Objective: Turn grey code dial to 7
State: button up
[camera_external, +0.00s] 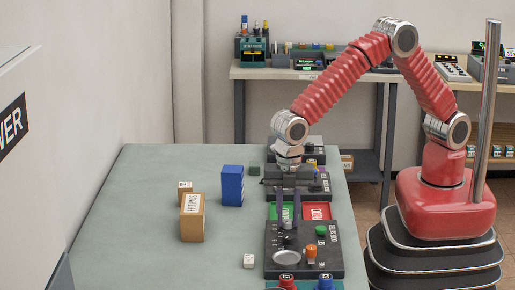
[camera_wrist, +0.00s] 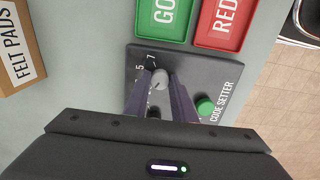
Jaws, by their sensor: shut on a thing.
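The grey code dial (camera_wrist: 160,77) sits on the dark code setter panel (camera_wrist: 212,72). The printed numbers 5 and 7 show beside the dial in the wrist view. My gripper (camera_wrist: 160,84) is shut on the dial, with one finger on each side of it. In the external view my gripper (camera_external: 290,217) points straight down onto the far part of the code setter panel (camera_external: 328,262). The fingers hide most of the dial and some of its scale. I cannot tell which number the dial points to.
A green button (camera_wrist: 205,106) is close to the right finger. Green (camera_wrist: 148,34) and red (camera_wrist: 222,37) labelled trays lie just beyond the panel. An orange knob (camera_external: 311,250) is on the panel's near part. A felt pads box (camera_external: 192,222) and blue box (camera_external: 232,186) stand left; the table between is clear.

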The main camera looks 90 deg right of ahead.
jog(key=c, duration=0.4)
jog(key=shift+m, duration=0.3)
jog(key=m, duration=1)
jog(key=shift+m, duration=0.3)
jog(key=m, duration=1.1)
jog(key=shift+w+m, duration=0.1)
jog(key=shift+m, duration=0.3)
